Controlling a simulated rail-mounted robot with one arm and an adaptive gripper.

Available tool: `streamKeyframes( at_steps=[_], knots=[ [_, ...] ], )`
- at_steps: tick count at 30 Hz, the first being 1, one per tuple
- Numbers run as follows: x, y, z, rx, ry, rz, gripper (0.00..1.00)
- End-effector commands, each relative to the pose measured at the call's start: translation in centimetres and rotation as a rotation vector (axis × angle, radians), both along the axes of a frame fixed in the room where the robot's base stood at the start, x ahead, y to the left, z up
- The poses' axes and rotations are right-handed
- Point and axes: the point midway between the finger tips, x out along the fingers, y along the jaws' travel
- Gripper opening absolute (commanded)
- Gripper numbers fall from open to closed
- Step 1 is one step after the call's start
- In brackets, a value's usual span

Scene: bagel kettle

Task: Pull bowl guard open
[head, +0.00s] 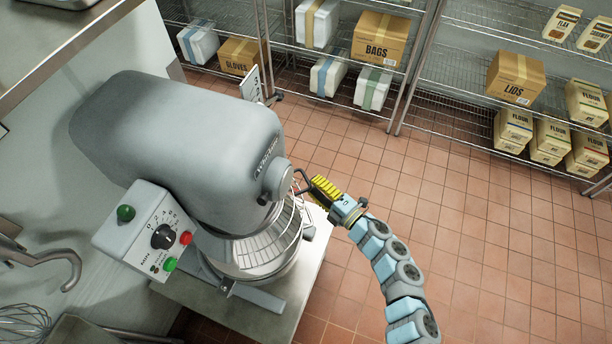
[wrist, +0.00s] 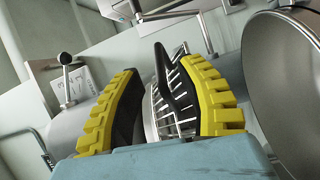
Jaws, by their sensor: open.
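A grey stand mixer (head: 185,135) fills the left middle of the head view. Its wire bowl guard (head: 268,248) curves around the front above the metal bowl; the guard's bars also show in the wrist view (wrist: 186,112). A dark bent handle (head: 301,181) sticks out at the guard's right side. My gripper (head: 318,187) has black fingers with yellow ribbed backs and is at this handle. In the wrist view, the open fingers (wrist: 168,75) stand apart with a black bent bar between them. I cannot tell whether either finger touches it.
A control box (head: 150,232) with a dial and buttons is on the mixer's near side. A whisk (head: 25,322) and hook (head: 55,262) lie at lower left. Wire shelves (head: 440,100) with boxes line the back. Open tiled floor (head: 480,240) lies to the right.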

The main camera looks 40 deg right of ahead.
Motion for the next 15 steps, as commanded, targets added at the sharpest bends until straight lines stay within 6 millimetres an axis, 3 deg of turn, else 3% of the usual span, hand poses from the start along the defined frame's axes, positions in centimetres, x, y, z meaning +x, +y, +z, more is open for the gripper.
streamKeyframes(
  at_steps=[6, 15],
  knots=[
    [2.6, 0.0, 0.4, -0.002, -0.003, 0.001, 0.38],
    [3.9, 0.1, 0.2, 0.000, 0.000, 0.001, 0.38]
  ],
)
